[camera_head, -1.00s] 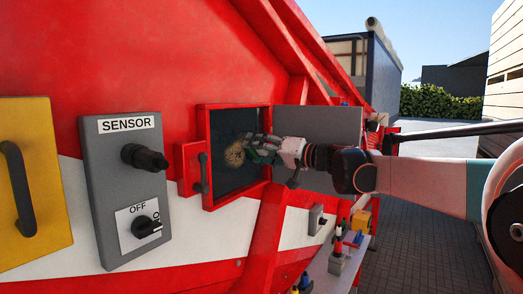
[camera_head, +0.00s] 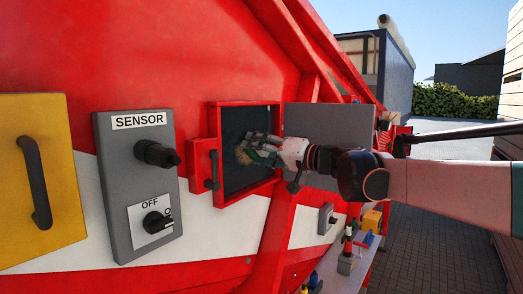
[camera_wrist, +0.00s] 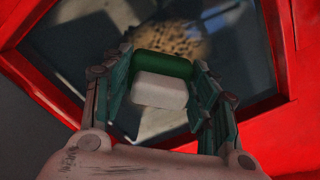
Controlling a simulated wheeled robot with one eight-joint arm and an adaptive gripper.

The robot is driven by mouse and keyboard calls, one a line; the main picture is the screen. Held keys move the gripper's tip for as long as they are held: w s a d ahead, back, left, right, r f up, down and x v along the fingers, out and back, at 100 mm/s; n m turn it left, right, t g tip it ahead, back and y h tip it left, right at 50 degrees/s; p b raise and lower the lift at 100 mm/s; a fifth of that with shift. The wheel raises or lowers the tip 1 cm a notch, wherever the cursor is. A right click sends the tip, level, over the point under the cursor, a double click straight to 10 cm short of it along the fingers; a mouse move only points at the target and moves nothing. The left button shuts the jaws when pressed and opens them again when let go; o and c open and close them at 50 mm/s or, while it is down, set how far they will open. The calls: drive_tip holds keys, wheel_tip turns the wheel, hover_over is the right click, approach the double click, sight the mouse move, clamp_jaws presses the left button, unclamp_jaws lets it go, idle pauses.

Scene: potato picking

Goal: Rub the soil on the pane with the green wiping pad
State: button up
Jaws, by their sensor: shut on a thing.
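The dark pane (camera_head: 236,125) sits inside a red square frame on the red machine wall. A tan, speckled soil patch (camera_head: 243,152) shows on the pane just left of my gripper (camera_head: 262,152). In the wrist view my gripper (camera_wrist: 162,92) is shut on the wiping pad, which has a white block (camera_wrist: 160,90) and a green layer (camera_wrist: 163,65) on the side toward the pane. The soil (camera_wrist: 172,42) lies just beyond the green layer, partly hidden by it. I cannot tell whether the pad touches the pane.
A grey open door panel (camera_head: 328,134) stands right of the frame, behind my wrist. A red block with a black handle (camera_head: 207,168) is at the frame's left. A grey SENSOR box (camera_head: 135,205) with knobs and a yellow panel (camera_head: 55,215) are further left. A shelf with small items (camera_head: 345,265) is below.

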sight(234, 144)
drive_tip(key=shift+s+a, duration=0.9)
drive_tip(key=shift+s, duration=0.25)
drive_tip(key=shift+s+a, duration=0.9)
drive_tip(key=shift+s, duration=0.25)
drive_tip(key=shift+r+p, duration=0.65)
drive_tip(key=shift+r, duration=0.35)
drive_tip(key=w+d, duration=0.7)
drive_tip(key=w, duration=0.3)
drive_tip(key=shift+d, duration=0.35)
drive_tip(key=shift+s+f, duration=0.1)
drive_tip(key=v, duration=0.6)
drive_tip(key=v, duration=0.3)
